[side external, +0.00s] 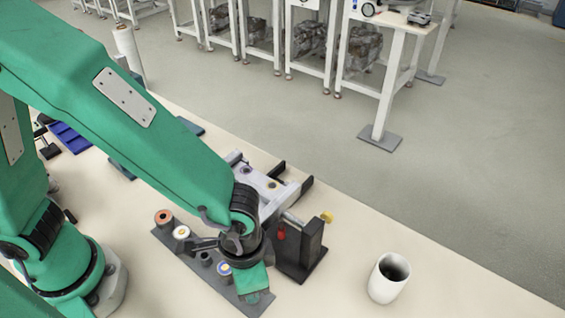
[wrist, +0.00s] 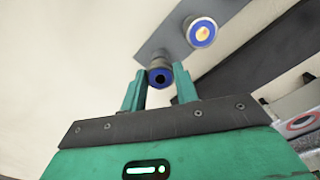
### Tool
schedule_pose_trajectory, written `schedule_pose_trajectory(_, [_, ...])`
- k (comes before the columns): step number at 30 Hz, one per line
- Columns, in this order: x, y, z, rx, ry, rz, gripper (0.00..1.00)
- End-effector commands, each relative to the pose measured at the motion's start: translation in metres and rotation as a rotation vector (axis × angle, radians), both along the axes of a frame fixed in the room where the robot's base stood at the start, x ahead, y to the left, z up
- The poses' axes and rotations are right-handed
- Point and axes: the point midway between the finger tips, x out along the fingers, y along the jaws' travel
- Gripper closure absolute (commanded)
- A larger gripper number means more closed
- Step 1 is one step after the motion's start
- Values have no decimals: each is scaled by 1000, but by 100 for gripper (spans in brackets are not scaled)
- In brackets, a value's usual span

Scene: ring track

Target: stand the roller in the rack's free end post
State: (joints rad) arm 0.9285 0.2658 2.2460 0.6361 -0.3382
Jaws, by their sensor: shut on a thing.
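The rack (side external: 172,243) is a long dark grey plate on the bench, and it also shows in the wrist view (wrist: 228,12). Rollers stand along it: one with an orange top (side external: 163,216), one white and yellow (side external: 181,232), and one with a blue and white top (side external: 225,268). A short dark post (side external: 205,258) shows between the last two. My gripper (wrist: 160,88) is shut on a roller (wrist: 159,66) with a blue ring and dark hole at its end. The held roller overlaps the rack's end in the wrist view. I cannot tell whether it touches a post; my gripper hides it in the side view.
A dark upright block (side external: 301,253) with a red part and a yellow knob stands close right of my gripper. A pale fixture (side external: 262,187) lies behind. A white cup (side external: 388,278) stands farther right, with clear bench between.

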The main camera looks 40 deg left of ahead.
Motion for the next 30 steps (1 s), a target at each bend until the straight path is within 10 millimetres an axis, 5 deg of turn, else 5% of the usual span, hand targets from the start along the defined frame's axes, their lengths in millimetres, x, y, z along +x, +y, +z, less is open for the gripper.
schedule_pose_trajectory(22, [0,0,-13,0,0,0,95])
schedule_pose_trajectory(23, [0,0,-13,-1,-1,0,68])
schedule_pose_trajectory(24, [0,0,-13,-1,-1,0,60])
schedule_pose_trajectory(27, [0,0,-13,-1,-1,0,45])
schedule_pose_trajectory(30, [0,0,-13,-1,-1,0,45])
